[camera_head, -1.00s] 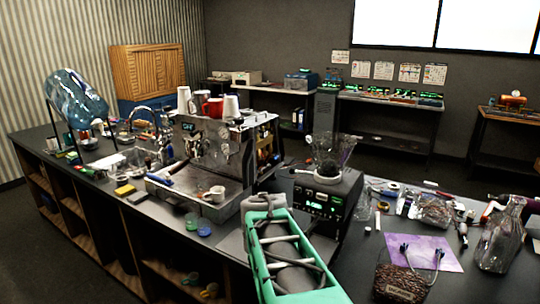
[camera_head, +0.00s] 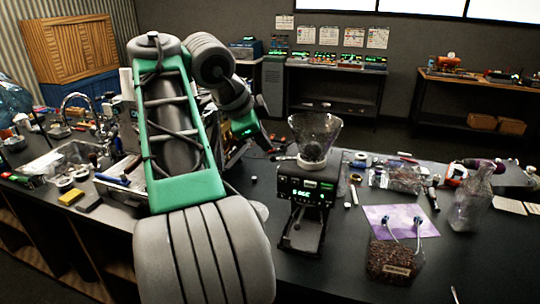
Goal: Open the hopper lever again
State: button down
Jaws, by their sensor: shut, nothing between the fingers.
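The coffee grinder (camera_head: 306,190) stands on the dark counter near the middle, its front display lit green. A small pale piece that looks like the hopper lever (camera_head: 284,158) sticks out left from the collar under the hopper. Its exact position is too small to tell. My gripper (camera_head: 272,147) is at the end of my bent arm, just left of and behind the hopper collar. It is shut and empty. I cannot tell whether it touches the lever.
My arm hides most of the espresso machine. A bag of coffee beans (camera_head: 390,260) stands front right by a purple mat (camera_head: 400,221). The yellow sponge (camera_head: 71,197) and sink are at left.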

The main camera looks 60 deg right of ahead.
aim_at(285, 159)
jog(key=shift+w+d+f+b, duration=0.15)
jog(key=shift+d+f+b, duration=0.5)
jog(key=shift+d+f, duration=0.85)
jog(key=shift+w+d+f+b, duration=0.15)
jog(key=shift+d+f+b, duration=0.5)
jog(key=shift+d+f, duration=0.85)
jog(key=shift+w+d+f+b, duration=0.15)
jog(key=shift+d+f+b, duration=0.5)
jog(key=shift+d+f, duration=0.85)
jog(key=shift+d+r, duration=0.1)
jog(key=shift+r, duration=0.05)
